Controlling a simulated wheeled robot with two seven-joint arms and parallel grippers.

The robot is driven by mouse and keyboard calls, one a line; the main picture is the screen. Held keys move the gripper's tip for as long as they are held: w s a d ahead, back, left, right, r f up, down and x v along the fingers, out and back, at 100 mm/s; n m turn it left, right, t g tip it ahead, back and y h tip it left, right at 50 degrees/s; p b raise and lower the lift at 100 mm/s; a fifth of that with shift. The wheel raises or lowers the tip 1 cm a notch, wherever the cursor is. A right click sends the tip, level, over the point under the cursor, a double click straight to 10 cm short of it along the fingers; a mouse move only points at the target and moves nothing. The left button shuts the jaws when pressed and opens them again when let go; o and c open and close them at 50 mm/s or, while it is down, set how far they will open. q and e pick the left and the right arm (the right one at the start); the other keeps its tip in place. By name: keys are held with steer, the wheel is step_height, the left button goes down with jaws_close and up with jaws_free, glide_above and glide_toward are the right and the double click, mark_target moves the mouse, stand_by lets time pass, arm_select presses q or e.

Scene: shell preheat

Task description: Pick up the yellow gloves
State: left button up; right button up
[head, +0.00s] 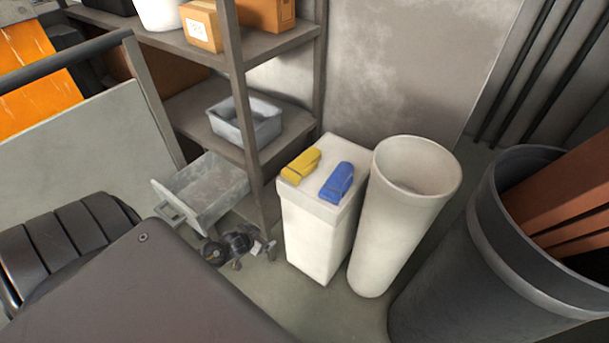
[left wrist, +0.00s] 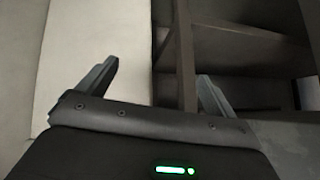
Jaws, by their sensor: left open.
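The yellow gloves (head: 301,165) lie folded on the flat top of a white box-shaped bin (head: 318,235) in the head view. Blue gloves (head: 337,182) lie beside them to the right, a small gap apart. My left gripper (head: 255,255) is low, left of the bin's lower part and well below the gloves. In the left wrist view its two fingers (left wrist: 158,72) are spread with nothing between them. No gloves show in that view; a pale upright panel (left wrist: 90,45) fills its left part. My right gripper is out of view.
A metal shelf (head: 240,90) stands left of the bin, with a grey tray (head: 246,120) and an open drawer-like bin (head: 203,190). A tall white cylinder (head: 402,215) stands close right of the bin. A dark barrel (head: 490,255) stands farther right. Space above the gloves looks clear.

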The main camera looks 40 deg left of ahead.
arm_select(q)
steer(key=w+r+t+b, duration=0.3)
steer(key=w+r, duration=0.5)
steer(key=r, duration=0.4)
steer(key=t+h+b, duration=0.1)
steer(key=t+h, duration=0.1)
steer(key=t, duration=0.1)
glide_toward(305, 162)
steer(key=b+x, duration=0.1)
steer(key=x, duration=0.1)
steer(key=shift+w+a, duration=0.2)
steer(key=shift+w, duration=0.3)
steer(key=shift+b+x, duration=0.65)
steer(key=shift+x, duration=1.7)
steer(key=shift+f, duration=0.2)
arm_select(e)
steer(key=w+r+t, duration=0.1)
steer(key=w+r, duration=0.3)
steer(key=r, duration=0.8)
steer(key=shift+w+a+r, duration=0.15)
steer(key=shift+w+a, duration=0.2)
arm_select(q)
steer(key=shift+c, duration=0.3)
steer(key=c, duration=1.1)
